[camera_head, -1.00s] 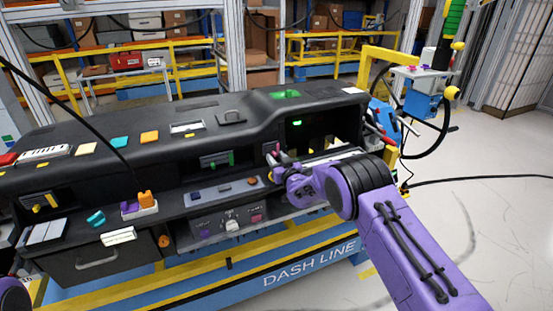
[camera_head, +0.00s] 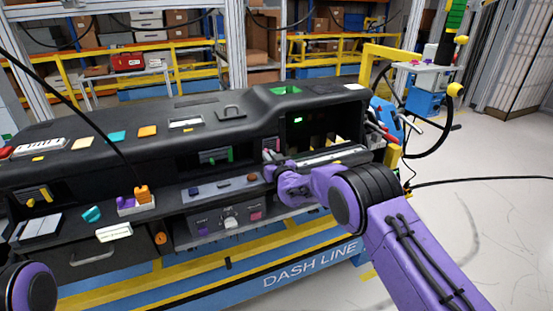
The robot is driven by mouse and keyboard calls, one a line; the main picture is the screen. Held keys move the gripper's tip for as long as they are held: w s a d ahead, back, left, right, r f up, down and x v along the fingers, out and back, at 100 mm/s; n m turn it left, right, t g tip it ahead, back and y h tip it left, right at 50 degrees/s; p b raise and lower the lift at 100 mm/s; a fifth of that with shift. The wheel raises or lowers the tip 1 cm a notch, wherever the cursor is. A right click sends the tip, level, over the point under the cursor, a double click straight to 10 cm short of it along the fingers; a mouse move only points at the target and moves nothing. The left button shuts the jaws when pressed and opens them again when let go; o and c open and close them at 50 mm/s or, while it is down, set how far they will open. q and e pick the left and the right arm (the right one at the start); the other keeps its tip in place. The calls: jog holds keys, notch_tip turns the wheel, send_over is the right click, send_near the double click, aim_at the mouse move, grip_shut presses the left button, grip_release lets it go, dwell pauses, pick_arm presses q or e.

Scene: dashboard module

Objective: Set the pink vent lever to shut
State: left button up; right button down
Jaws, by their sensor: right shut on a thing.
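The pink vent lever (camera_head: 269,143) is on a small dark vent in the dashboard's front face, left of the open recess with the green light. It is small and partly hidden by my right gripper. My right gripper (camera_head: 270,158) is at this vent, its fingers shut on the lever. The purple right arm comes in from the lower right and hides the area below. The lever's exact setting is too small to read. Only a purple link of my left arm shows in the lower left corner; the left gripper is outside the view.
A vent with a green lever (camera_head: 215,156) is to the left, and one with a yellow lever (camera_head: 36,197) is farther left. A switch panel (camera_head: 230,219) is below. An orange and purple item (camera_head: 136,201) stands on the ledge. A thin black cable crosses the left side.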

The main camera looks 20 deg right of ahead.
jog(key=c, duration=1.2)
grip_release()
jog(key=shift+o, duration=0.2)
jog(key=s+b, duration=0.3)
jog(key=s, duration=0.7)
jog(key=shift+s+d, duration=0.25)
jog(key=shift+d, duration=0.15)
